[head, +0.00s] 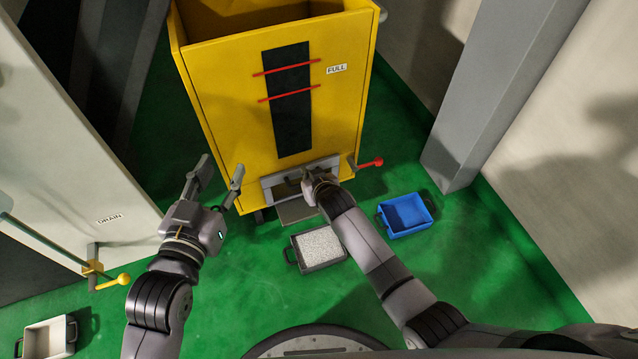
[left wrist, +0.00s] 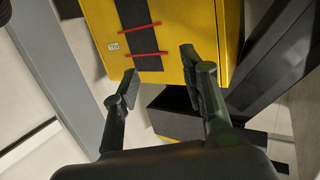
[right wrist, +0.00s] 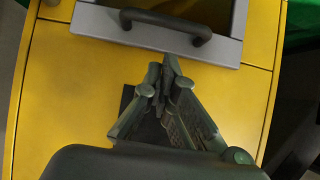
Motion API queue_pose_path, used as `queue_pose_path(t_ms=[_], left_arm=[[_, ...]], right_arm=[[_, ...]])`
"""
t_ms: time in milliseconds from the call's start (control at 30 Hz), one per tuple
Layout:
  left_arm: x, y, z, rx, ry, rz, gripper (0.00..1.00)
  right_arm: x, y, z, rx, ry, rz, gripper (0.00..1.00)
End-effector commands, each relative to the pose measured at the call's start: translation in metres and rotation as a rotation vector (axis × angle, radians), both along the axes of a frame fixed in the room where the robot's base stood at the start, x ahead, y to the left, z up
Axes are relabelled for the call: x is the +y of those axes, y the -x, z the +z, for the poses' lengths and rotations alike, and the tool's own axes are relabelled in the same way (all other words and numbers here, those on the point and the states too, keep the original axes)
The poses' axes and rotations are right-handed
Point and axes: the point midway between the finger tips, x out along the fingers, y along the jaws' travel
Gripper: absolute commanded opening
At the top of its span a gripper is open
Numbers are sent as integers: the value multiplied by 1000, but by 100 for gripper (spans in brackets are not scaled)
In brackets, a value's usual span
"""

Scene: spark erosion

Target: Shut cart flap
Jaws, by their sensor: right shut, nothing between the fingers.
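The yellow cart (head: 225,85) stands at the upper middle of the head view, with a dark window and a "FULL" label on its front. Low on that front is a grey flap assembly (head: 271,190), with a grey plate (head: 298,212) jutting out below. In the right wrist view a dark handle (right wrist: 165,22) sits on its grey bar (right wrist: 100,22), beside a dark opening. My right gripper (head: 309,176) is at the flap assembly, shut and empty; its fingertips (right wrist: 168,72) are close to the handle, contact unclear. My left gripper (head: 222,166) is open and empty, left of the cart front.
A red-knobbed lever (head: 370,163) sticks out at the cart's right. A bin of pale granules (head: 318,247) and a blue bin (head: 405,214) stand on the green floor before it. A "DRAIN" cabinet (head: 60,150) with a yellow-knobbed lever (head: 123,279) is at left; a grey pillar (head: 480,110) at right.

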Motion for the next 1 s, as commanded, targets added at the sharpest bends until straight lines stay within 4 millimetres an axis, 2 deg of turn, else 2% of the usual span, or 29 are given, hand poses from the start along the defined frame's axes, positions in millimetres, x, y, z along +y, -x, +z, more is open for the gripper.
queue_pose_path(t_ms=[267,467,600,800,1000], left_arm=[[14,24,-52,309,-76,20,40],[27,54,-86,531,-127,36,40],[37,80,-105,687,-161,47,40],[51,121,-124,898,-205,62,40],[60,153,-131,1045,-234,72,40]], right_arm=[[-6,16,16,1,1,-1,0],[-11,31,26,1,0,-1,0],[-15,42,34,1,1,-1,0],[-19,57,45,1,0,0,0],[-24,72,55,0,1,0,0]])
